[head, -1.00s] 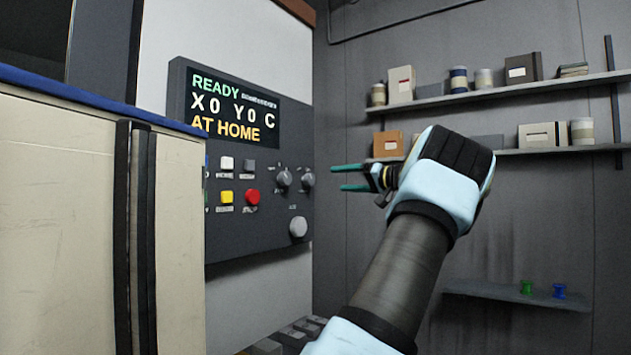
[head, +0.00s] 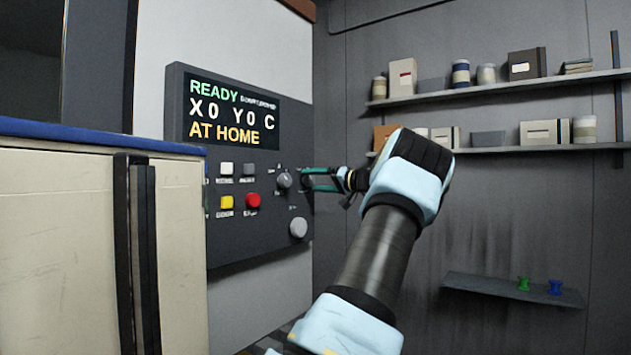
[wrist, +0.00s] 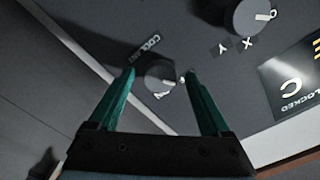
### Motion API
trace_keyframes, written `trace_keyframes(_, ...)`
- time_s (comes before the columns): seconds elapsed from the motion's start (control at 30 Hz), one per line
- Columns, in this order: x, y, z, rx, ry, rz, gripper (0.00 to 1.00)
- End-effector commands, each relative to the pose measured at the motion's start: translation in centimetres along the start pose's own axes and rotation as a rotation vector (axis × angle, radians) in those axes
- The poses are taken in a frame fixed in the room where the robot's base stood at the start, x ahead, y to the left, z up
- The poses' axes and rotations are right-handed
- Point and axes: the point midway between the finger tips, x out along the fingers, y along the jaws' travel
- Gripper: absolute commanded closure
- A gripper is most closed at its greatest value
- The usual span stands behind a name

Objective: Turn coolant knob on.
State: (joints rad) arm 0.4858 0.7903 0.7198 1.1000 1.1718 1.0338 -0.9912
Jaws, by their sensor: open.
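The coolant knob (wrist: 158,76) is a small round grey knob on the dark control panel (head: 240,225); the word COOLANT is printed beside it in the wrist view. Small white marks by its rim are too small to read. My gripper (head: 306,180) is open at the panel's right edge, and its two green fingers mostly hide the knob in the head view. In the wrist view the gripper (wrist: 159,73) has one finger on each side of the knob. Whether the fingers touch it, I cannot tell.
A second grey knob (head: 284,180) sits just left, marked X and Y. Yellow (head: 227,202) and red (head: 253,199) buttons and a large round knob (head: 298,228) are nearby. A cream cabinet (head: 60,250) stands left. Shelves (head: 500,80) line the back wall.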

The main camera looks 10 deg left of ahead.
Motion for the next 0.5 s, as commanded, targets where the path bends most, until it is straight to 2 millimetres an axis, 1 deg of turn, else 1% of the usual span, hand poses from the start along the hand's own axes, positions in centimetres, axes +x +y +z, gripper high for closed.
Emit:
trace_keyframes(0.03, -0.01, 0.0, 0.0, 0.0, 0.0, 0.0, 0.2)
trace_keyframes(0.07, -0.02, 0.0, 0.0, 0.0, 0.0, 0.0, 0.23)
trace_keyframes(0.5, -0.03, -0.01, 0.0, 0.0, 0.0, 0.0, 0.72)
